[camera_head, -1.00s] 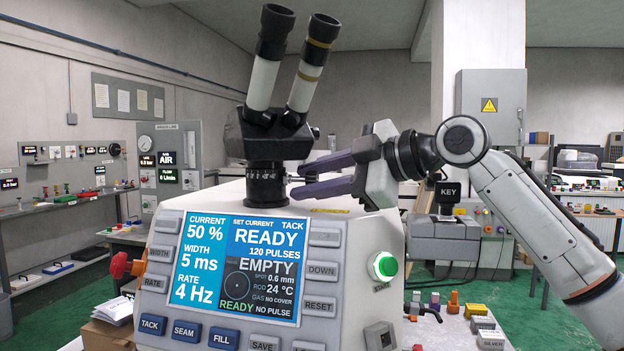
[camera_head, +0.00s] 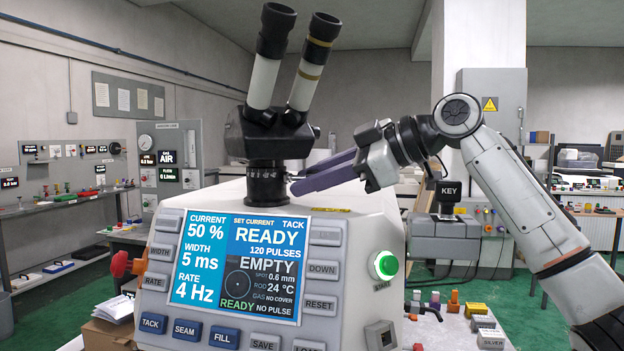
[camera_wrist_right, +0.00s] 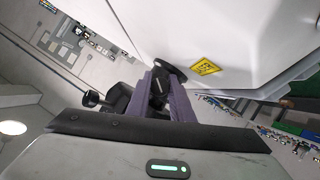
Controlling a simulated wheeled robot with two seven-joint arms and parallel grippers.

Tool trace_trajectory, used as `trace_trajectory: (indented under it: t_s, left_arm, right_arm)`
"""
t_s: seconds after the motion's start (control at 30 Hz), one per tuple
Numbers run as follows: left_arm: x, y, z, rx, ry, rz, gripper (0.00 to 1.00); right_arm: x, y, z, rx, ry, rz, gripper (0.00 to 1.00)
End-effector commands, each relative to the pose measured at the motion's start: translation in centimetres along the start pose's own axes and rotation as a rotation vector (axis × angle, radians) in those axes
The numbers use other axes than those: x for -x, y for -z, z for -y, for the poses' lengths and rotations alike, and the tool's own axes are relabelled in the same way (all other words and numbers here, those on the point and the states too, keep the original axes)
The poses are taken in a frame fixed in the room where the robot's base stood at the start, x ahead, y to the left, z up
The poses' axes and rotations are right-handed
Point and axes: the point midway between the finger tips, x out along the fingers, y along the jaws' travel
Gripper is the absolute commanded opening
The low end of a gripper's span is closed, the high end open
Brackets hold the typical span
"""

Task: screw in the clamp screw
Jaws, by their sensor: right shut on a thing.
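The clamp screw sits at the right side of the black ring collar (camera_head: 267,184) under the microscope head (camera_head: 268,132). My right gripper (camera_head: 296,185) reaches in from the right with its purple fingers at that side of the collar. In the right wrist view the fingers (camera_wrist_right: 160,98) are shut on a small dark part, the clamp screw (camera_wrist_right: 158,88). In the head view the fingers mostly hide the screw, and how deep it sits cannot be told. My left gripper is not in view.
The white welder housing (camera_head: 375,225) with its lit screen (camera_head: 238,265) stands directly below the gripper. A glowing green button (camera_head: 385,265) is on its right side. The two eyepiece tubes (camera_head: 290,65) rise above the collar. A side table with small parts (camera_head: 455,325) is at lower right.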

Motion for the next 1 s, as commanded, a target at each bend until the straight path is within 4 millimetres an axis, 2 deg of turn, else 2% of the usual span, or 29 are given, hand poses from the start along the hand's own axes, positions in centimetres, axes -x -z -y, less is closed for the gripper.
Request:
trace_trajectory:
  t_s: [0.4,0.97,1.0]
  left_arm:
    - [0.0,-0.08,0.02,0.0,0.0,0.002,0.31]
    - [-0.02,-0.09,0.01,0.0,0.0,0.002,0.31]
    - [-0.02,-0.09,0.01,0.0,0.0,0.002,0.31]
  right_arm:
    - [-0.02,-0.03,0.01,-0.195,0.096,0.014,0.0]
    - [0.0,-0.13,0.02,-0.227,0.112,0.019,0.0]
    - [0.0,-0.13,0.02,-0.227,0.112,0.019,0.24]
